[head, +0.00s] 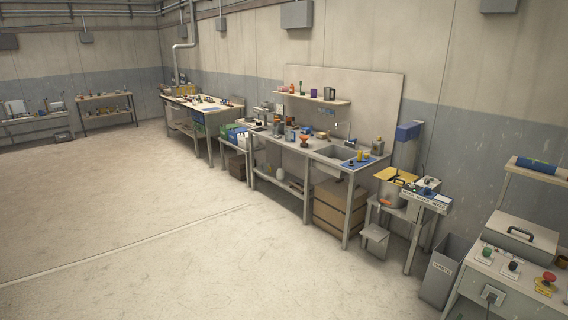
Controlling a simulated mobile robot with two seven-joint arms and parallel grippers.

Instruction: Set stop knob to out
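A red mushroom-shaped knob (549,277) sits over a yellow plate (544,288) on the sloped panel (524,285) at the lower right. It looks like the stop knob; I cannot tell whether it is in or out. A green knob (487,251) and a black knob (512,266) stand to its left on the same panel. Neither of my grippers is in view.
A grey waste bin (442,272) stands left of the panel. Benches and a sink (340,151) line the wall. The floor (170,240) at left is clear.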

